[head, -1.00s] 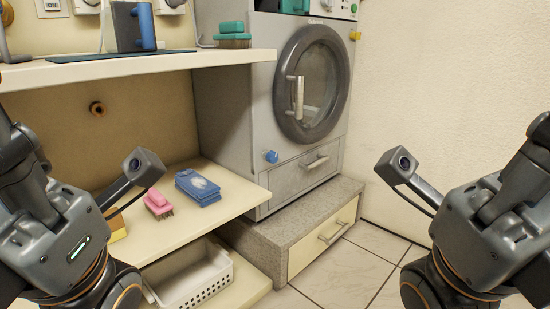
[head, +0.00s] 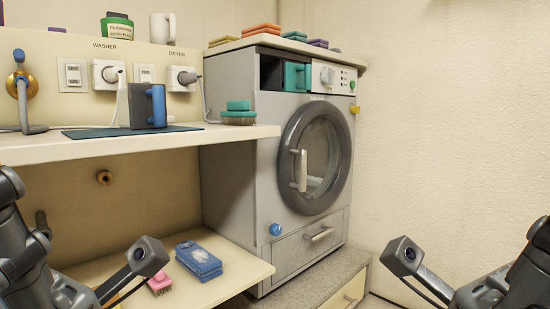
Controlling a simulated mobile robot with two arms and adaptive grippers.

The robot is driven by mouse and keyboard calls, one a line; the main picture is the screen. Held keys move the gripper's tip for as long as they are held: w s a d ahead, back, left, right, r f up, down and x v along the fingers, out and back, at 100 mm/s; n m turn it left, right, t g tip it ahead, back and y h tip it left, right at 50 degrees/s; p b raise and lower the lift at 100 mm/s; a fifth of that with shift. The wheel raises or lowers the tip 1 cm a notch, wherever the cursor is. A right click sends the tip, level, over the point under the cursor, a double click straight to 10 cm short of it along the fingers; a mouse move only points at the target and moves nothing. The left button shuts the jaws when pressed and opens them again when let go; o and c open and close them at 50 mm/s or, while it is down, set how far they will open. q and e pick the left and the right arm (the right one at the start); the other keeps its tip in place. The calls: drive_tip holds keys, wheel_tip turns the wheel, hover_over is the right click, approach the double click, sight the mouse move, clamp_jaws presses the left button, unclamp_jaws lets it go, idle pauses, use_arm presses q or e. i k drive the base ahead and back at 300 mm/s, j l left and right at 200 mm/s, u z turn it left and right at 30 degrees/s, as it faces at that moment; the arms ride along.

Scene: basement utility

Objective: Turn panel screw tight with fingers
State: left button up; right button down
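A blue round knob-like screw (head: 275,229) sits at the lower left of the front of the grey dryer-type machine (head: 231,190), beside its lower panel (head: 295,250). A yellow knob (head: 355,109) sits at the upper right edge of the front, with a small green knob (head: 352,85) above it. I cannot tell from the picture how tight any of them is. My two arms show at the lower left and lower right corners, apart from the machine. The fingers of both grippers are out of view.
The round door (head: 337,155) is shut, with a vertical handle. The lower shelf (head: 225,279) bears a blue brush (head: 198,259) and a pink brush (head: 159,283).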

sight(276, 229)
drive_tip(key=i+l+u, duration=0.1)
drive_tip(key=l+u, duration=0.15)
drive_tip(key=u, duration=0.2)
drive_tip(key=i+l+u, duration=0.1)
drive_tip(key=l+u, duration=0.15)
drive_tip(key=u, duration=0.2)
drive_tip(key=l+u, duration=0.3)
drive_tip(key=u, duration=0.15)
